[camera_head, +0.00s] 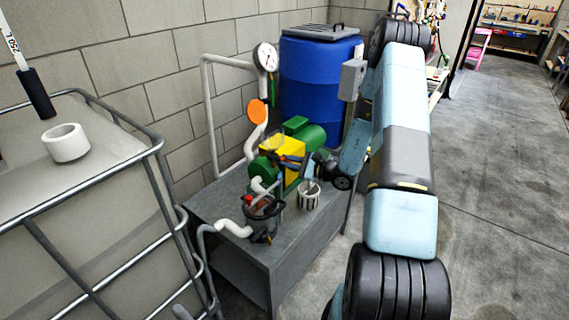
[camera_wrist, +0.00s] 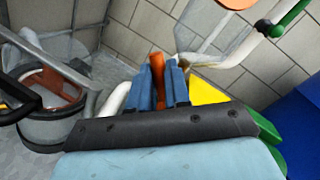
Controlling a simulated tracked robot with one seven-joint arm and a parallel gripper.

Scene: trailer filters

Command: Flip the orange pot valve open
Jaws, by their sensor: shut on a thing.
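The orange valve handle (camera_wrist: 157,66) stands upright between the two blue fingers of my gripper (camera_wrist: 158,82) in the wrist view. The fingers are shut on it, with its top showing above them. The valve body below is hidden behind the fingers and the dark gripper plate. In the head view my gripper (camera_head: 307,167) is over the grey bench, beside the yellow and green pump, and its hold is too small to make out there.
The green pump (camera_head: 312,138) with its yellow part sits on the grey bench (camera_head: 285,245). White pipes, a gauge (camera_head: 266,57) and an orange disc (camera_head: 257,111) rise behind. A blue barrel (camera_head: 310,88) stands at the back. A caged tank (camera_head: 85,185) is at left; floor is clear at right.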

